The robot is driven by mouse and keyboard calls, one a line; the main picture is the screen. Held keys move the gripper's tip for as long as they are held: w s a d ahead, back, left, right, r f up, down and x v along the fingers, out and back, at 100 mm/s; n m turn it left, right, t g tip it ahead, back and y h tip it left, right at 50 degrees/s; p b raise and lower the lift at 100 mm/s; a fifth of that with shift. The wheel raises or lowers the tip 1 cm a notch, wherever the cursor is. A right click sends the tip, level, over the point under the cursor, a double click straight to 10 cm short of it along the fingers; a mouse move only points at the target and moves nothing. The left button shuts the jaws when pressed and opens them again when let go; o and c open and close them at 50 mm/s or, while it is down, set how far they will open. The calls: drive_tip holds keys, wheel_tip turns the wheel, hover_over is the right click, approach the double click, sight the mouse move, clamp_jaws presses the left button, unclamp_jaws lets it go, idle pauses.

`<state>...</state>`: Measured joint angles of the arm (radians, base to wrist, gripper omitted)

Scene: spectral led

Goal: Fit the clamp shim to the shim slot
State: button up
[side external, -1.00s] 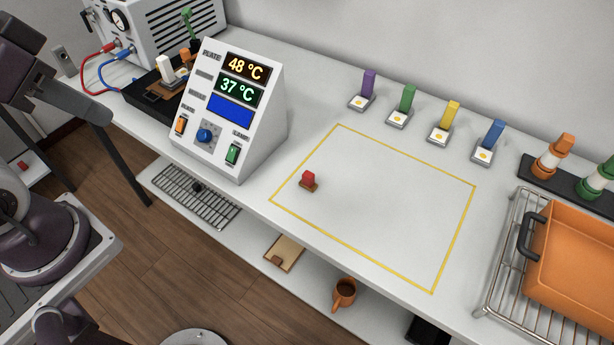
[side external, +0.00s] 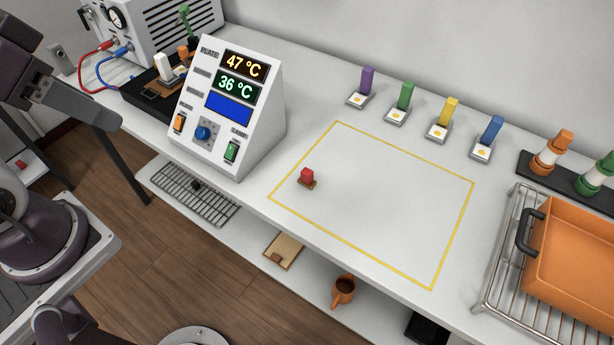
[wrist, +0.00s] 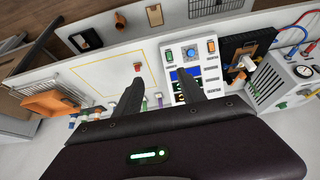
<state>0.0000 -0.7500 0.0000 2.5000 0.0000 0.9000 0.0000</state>
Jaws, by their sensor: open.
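No piece is labelled as the clamp shim or the shim slot, and I cannot tell either for certain. A black fixture (side external: 142,98) behind the control box carries a white block (side external: 164,67) and orange and green parts; the fixture also shows at the right of the wrist view (wrist: 232,48). My gripper (wrist: 160,76) is open and empty, with its dark fingers apart, above and away from the bench.
The white control box (side external: 232,125) stands left of the yellow outline. Purple, green, yellow and blue upright pieces (side external: 402,97) line the back. An orange tray (side external: 575,245) sits on a wire rack at right. Most of the outlined area (side external: 390,210) is clear.

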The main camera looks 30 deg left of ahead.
drive_tip(key=g, duration=0.6)
hover_over(307, 171)
drive_tip(key=f, duration=1.6)
drive_tip(key=d+f, duration=0.1)
drive_tip(key=f, duration=0.7)
drive_tip(key=shift+s+f, duration=0.25)
drive_tip(key=f, duration=0.5)
drive_tip(key=a+f, duration=0.1)
drive_tip(key=f, duration=0.1)
drive_tip(key=shift+w+f, duration=0.15)
drive_tip(key=shift+w, duration=0.05)
clamp_jaws()
